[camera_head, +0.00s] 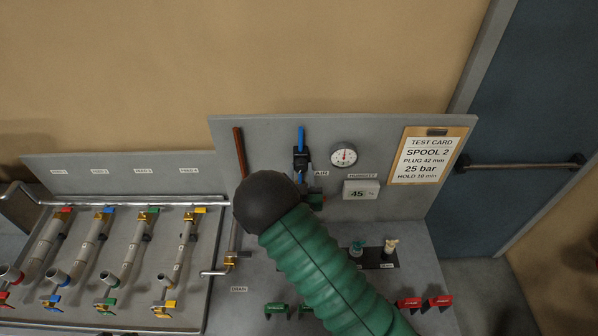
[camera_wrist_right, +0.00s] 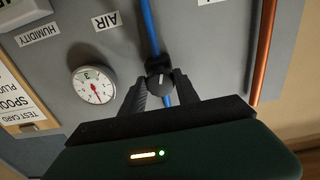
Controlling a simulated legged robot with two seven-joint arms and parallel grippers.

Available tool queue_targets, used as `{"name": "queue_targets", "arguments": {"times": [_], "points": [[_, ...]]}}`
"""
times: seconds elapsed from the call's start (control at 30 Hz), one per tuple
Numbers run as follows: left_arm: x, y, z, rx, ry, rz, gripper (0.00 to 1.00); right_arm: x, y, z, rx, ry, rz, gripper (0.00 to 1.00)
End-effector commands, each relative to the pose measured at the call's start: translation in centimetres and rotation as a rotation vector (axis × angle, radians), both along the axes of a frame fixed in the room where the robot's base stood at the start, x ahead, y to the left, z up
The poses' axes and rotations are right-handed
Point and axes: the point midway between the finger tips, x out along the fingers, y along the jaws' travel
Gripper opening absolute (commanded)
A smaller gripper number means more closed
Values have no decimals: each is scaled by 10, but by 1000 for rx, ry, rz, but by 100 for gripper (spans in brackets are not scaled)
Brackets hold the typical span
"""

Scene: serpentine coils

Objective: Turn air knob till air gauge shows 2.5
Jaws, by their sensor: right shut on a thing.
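The black air knob (camera_wrist_right: 158,66) sits on the blue air line (camera_wrist_right: 150,28) on the grey panel, under the AIR label in the upside-down right wrist view. My right gripper (camera_wrist_right: 160,82) has its two dark fingers closed on the knob, one on each side. In the head view the right gripper (camera_head: 301,162) is at the blue pipe, partly hidden by my own arm. The round white air gauge (camera_head: 343,155) with a red needle is right of it; it also shows in the wrist view (camera_wrist_right: 94,86). Its exact reading is too small to tell. My left gripper is out of view.
A humidity display (camera_head: 360,190) reading 45 is below the gauge. A test card (camera_head: 430,155) hangs at right. A copper pipe (camera_head: 239,152) runs left of the knob. Valves with coloured handles fill the left bench (camera_head: 110,255). Red clips (camera_head: 424,303) lie at lower right.

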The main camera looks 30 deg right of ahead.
Motion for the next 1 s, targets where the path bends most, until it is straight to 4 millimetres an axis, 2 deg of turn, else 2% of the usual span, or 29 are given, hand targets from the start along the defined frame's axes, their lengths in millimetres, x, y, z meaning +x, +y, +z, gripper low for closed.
{"name": "queue_targets", "arguments": {"times": [0.27,0.6,1.0], "points": [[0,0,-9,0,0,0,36,3,6,-2,-62,37,15,0],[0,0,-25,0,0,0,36,2,5,-2,-262,162,14,0],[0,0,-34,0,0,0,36,2,5,-1,-449,281,14,0]]}}
